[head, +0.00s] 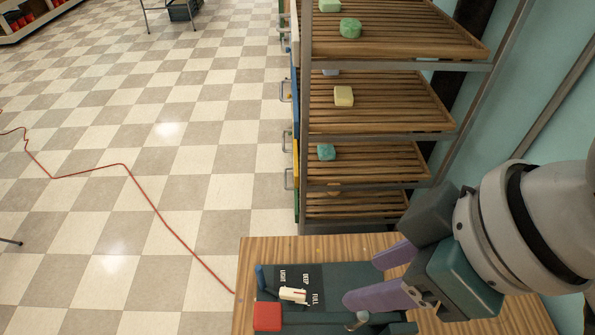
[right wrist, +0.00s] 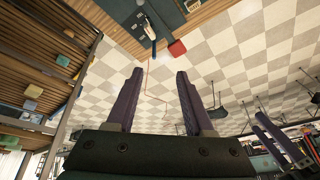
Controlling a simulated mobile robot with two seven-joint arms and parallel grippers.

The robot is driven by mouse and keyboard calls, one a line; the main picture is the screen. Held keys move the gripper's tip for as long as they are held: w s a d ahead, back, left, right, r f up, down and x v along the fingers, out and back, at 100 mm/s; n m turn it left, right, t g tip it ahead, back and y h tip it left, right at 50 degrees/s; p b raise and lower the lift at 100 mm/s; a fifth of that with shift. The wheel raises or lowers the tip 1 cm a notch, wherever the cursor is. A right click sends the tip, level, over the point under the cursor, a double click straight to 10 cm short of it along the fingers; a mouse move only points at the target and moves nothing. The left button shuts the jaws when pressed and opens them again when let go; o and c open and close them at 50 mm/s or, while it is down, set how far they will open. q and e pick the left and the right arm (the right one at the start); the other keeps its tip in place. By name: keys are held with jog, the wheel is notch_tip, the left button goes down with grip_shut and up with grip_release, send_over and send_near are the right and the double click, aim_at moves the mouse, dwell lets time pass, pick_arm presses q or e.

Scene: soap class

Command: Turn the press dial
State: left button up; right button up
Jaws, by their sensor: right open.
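The press (head: 340,275) is a teal unit on the wooden table, with a black plate lettered LIGHT, DEEP and FULL. Its dial (head: 294,295) is a cream bar knob on that plate; I cannot tell which mark it points to. In the right wrist view the dial (right wrist: 148,28) shows beyond the fingertips. My right gripper (head: 360,283) is open and empty, with purple fingers over the press, right of the dial and apart from it. It also shows in the right wrist view (right wrist: 160,72). Purple fingers at that view's lower right look like my left gripper (right wrist: 268,130); their opening is unclear.
A red block (head: 267,316) sits at the press's front left corner, beside the dial plate. A metal rack with slatted wooden shelves (head: 385,97) holding soap bars stands behind the table (head: 247,262). A red cable (head: 160,214) crosses the checkered floor at left.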

jog(key=w+a+f+n+g+b, duration=0.1)
jog(key=w+f+n+b, duration=0.1)
jog(key=f+b, duration=0.4)
jog(key=w+a+f+n+b, duration=0.2)
jog(key=f+b, duration=0.3)
jog(key=f, duration=0.2)
jog(key=n+b, duration=0.3)
jog(key=b, duration=0.6)
send_near(298, 293)
jog(key=shift+g+y, duration=0.3)
jog(key=shift+g, duration=0.1)
jog(key=x, duration=0.3)
jog(key=b+x, duration=0.1)
jog(key=x, duration=0.2)
jog(key=b+x, duration=0.1)
jog(key=x, duration=0.2)
jog(key=shift+w+d, duration=0.25)
jog(key=shift+w, duration=0.15)
pick_arm(q)
notch_tip(298, 293, down, 25)
jog(key=shift+f, duration=0.2)
pick_arm(e)
grip_shut()
